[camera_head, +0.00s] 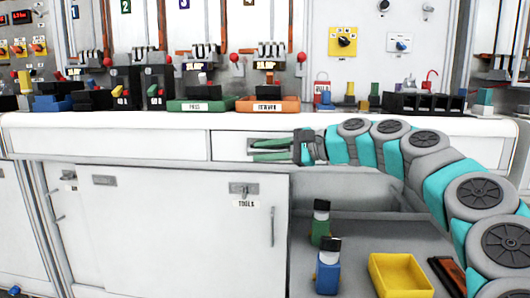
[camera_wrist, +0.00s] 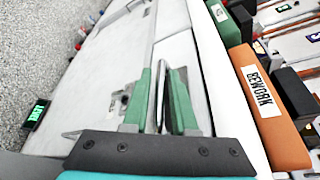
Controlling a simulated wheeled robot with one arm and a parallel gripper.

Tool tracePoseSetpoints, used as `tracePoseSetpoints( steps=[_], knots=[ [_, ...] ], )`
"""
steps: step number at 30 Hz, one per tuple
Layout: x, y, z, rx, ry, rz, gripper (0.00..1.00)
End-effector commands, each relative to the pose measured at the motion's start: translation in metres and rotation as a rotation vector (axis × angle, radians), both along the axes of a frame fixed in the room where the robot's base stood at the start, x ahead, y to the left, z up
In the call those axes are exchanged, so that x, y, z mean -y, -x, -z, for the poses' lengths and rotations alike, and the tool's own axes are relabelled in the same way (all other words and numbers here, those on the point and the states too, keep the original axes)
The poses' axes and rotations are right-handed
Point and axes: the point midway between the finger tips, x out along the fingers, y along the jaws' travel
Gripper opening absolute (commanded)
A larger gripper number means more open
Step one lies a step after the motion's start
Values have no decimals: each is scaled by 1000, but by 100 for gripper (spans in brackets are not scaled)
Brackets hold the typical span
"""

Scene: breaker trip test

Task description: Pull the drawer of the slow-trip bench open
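The drawer front (camera_head: 229,146) is a white panel under the worktop edge in the head view, and it looks flush with the bench. In the wrist view the white drawer front (camera_wrist: 175,52) lies beyond the fingertips. My gripper (camera_head: 254,150) has two green fingers reaching from the right to the drawer front. In the wrist view my gripper (camera_wrist: 168,72) shows its fingers a little apart. A thin dark bar, perhaps the drawer handle (camera_wrist: 181,80), shows between them. I cannot tell whether the fingers touch it.
The worktop (camera_head: 60,121) carries a green tray (camera_head: 202,106), an orange REWORK tray (camera_head: 267,105) and several breakers. Below are white cupboard doors (camera_head: 165,225), one labelled TOOLS. A yellow bin (camera_head: 400,276), a green breaker (camera_head: 320,225) and a blue breaker (camera_head: 328,270) stand at lower right.

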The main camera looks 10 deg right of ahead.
Motion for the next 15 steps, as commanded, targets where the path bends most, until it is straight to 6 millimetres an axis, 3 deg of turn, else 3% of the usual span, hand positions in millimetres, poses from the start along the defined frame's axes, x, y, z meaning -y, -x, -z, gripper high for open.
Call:
tracePoseSetpoints(
  steps=[3,9,15],
  knots=[
    [0,0,0,0,0,0,24],
    [0,0,0,0,0,0,1],
    [0,0,0,0,1,1,0]
  ],
)
